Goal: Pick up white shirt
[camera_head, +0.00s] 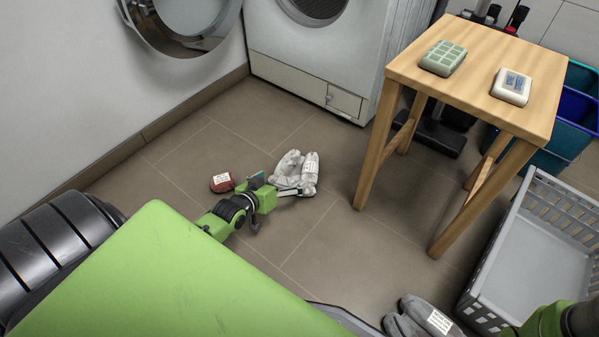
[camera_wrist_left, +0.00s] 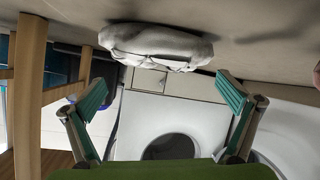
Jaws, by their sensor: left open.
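The white shirt (camera_head: 296,172) lies bundled on the tiled floor in front of the washer-like machine, with a small pale label on it. My left gripper (camera_head: 281,187) is low over the floor at the shirt's near left side. In the left wrist view, the shirt (camera_wrist_left: 158,45) sits ahead of and between the two spread green fingers of the gripper (camera_wrist_left: 162,90). The fingers are open and empty, and the shirt looks just beyond the tips. Whether a finger touches it cannot be told. My right gripper is not in view; only part of my right arm shows at bottom right.
A red folded item (camera_head: 222,182) lies left of my left gripper. A grey garment (camera_head: 422,318) lies at the bottom. A wooden table (camera_head: 480,75) stands right of the shirt, with a grey basket (camera_head: 535,245) near it. The white machine (camera_head: 318,55) stands behind; floor between is clear.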

